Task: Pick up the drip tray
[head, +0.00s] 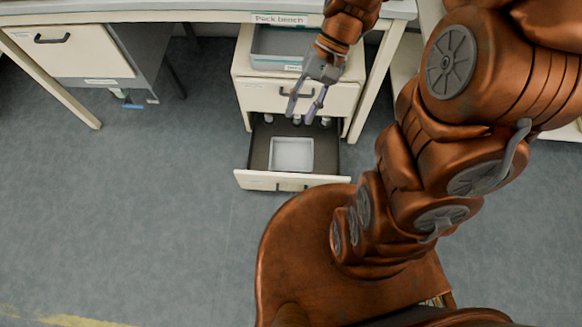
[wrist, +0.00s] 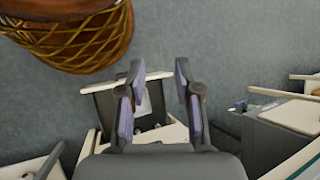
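A white rectangular tray (head: 292,154), which looks like the drip tray, lies flat in the open lower drawer (head: 259,150) below the bench. My gripper (head: 301,115) hangs above the back of this drawer, in front of the upper drawer's face. Its two fingers are apart with nothing between them. In the wrist view the open fingers (wrist: 159,68) frame the drawer, and part of the white tray (wrist: 146,104) shows beside the left finger, which hides some of it.
Several small items (head: 297,120) stand at the back of the open drawer. A closed drawer (head: 268,96) is above it, and a grey bin (head: 276,65) sits on top under the pack bench (head: 200,16). Another cabinet (head: 75,52) stands left. The floor in front is clear.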

